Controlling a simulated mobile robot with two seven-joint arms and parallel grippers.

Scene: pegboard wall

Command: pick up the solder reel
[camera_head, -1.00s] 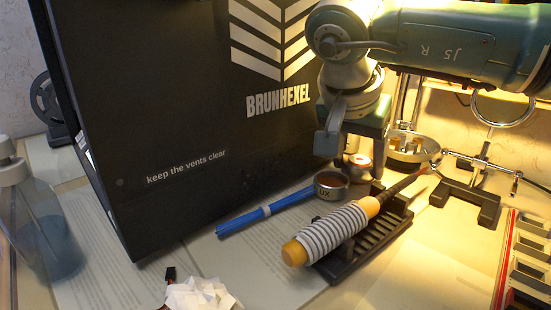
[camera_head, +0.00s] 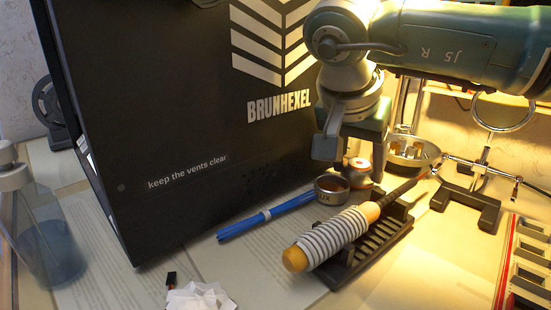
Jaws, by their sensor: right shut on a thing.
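The solder reel (camera_head: 358,171), a small spool with a reddish top, is behind the flux tin and partly hidden by my right gripper. My right gripper (camera_head: 352,155) comes down from above and is shut on the reel, one finger on its left side and the other on its right. I cannot tell whether the reel is clear of the table. My left gripper is not in view.
The flux tin (camera_head: 331,189) stands close in front of the reel. A soldering iron (camera_head: 330,238) rests on a black stand (camera_head: 372,250). Blue sticks (camera_head: 265,216) lie left. A large black box (camera_head: 170,120) rises behind. A clamp stand (camera_head: 470,200) is right.

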